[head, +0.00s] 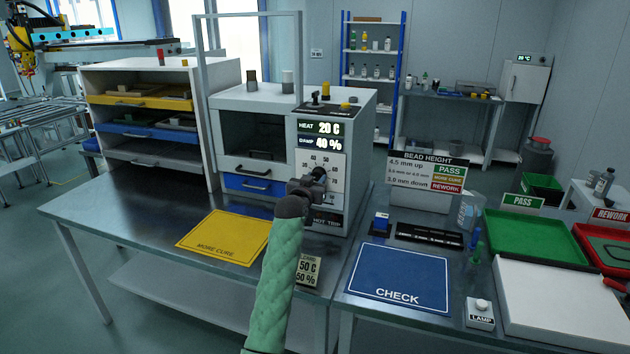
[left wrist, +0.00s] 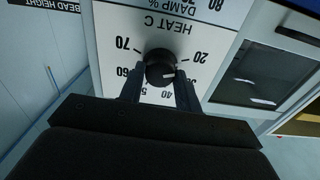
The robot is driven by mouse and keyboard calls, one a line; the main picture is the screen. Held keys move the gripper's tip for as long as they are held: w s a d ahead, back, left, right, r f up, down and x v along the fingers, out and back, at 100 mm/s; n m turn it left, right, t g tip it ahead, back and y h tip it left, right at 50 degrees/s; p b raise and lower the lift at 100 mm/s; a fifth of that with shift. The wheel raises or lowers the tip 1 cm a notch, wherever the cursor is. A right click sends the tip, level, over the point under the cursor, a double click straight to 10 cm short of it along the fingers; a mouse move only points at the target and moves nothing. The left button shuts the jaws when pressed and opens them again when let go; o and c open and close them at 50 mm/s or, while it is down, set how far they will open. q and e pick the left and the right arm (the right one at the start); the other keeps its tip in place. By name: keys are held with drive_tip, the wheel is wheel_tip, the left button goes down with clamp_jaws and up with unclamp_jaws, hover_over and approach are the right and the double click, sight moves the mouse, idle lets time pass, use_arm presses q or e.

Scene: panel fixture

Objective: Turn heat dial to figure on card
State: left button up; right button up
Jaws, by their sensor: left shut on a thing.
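The black heat dial (left wrist: 160,68) sits between the two fingers of my left gripper (left wrist: 160,88), which is shut on it. Its white mark points right in the left wrist view, toward the 20–30 side of the upside-down scale. In the head view my left gripper (head: 308,188) is at the front of the oven panel (head: 335,195) and hides the dial. The heat display (head: 328,127) reads 20 C. The card (head: 307,271) on the table, partly behind my arm, shows 50 C and 50 %. My right gripper is not in view.
A yellow MORE CURE mat (head: 225,236) lies left of my arm, and a blue CHECK mat (head: 400,275) lies right. A bead height sign (head: 428,172) stands right of the oven. The damp display (head: 328,142) reads 40 %. A green tray (head: 535,243) is farther right.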

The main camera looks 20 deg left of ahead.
use_arm(q)
drive_tip(key=shift+m, duration=0.3)
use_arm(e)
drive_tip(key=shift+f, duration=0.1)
use_arm(q)
drive_tip(key=shift+m+p, duration=0.3)
drive_tip(key=shift+m, duration=1.5)
drive_tip(key=m+p, duration=0.3)
drive_tip(key=m, duration=0.6)
drive_tip(key=shift+r, duration=0.1)
drive_tip(key=m+p, duration=0.5)
drive_tip(key=m, duration=0.6)
drive_tip(key=shift+p, duration=0.3)
drive_tip(key=shift+m+p, duration=0.35)
drive_tip(key=shift+m, duration=0.55)
drive_tip(key=shift+f+m, duration=0.2)
drive_tip(key=shift+m, duration=0.1)
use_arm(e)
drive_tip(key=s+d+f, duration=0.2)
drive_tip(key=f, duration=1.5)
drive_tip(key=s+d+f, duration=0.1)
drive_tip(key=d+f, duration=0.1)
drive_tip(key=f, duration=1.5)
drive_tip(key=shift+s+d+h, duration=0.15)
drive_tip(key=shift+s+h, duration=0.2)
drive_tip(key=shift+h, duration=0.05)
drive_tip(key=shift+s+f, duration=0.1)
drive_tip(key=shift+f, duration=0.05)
